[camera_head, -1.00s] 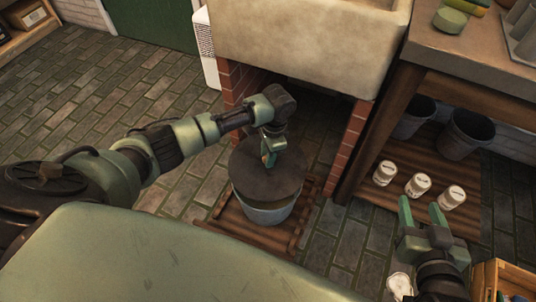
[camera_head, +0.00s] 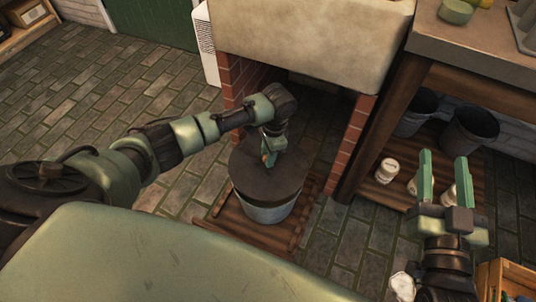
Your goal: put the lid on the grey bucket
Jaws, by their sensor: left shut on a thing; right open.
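The grey bucket (camera_head: 266,213) stands on a slatted wooden board on the floor, below the stone sink. The dark round lid (camera_head: 254,180) is at the bucket's top and covers its opening. I cannot tell whether the lid is fully seated all round. My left gripper (camera_head: 268,161) reaches in from the left and is shut on the lid at its top; the grip itself is partly hidden by the wrist. My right gripper (camera_head: 441,178) is open and empty at the right, in front of the white jars.
The slatted board (camera_head: 230,225) lies under the bucket. The sink (camera_head: 305,40) on brick supports overhangs behind. White jars (camera_head: 387,170) and dark buckets (camera_head: 468,131) stand on the low shelf at right. A wooden crate (camera_head: 490,280) is at bottom right. Open floor lies left.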

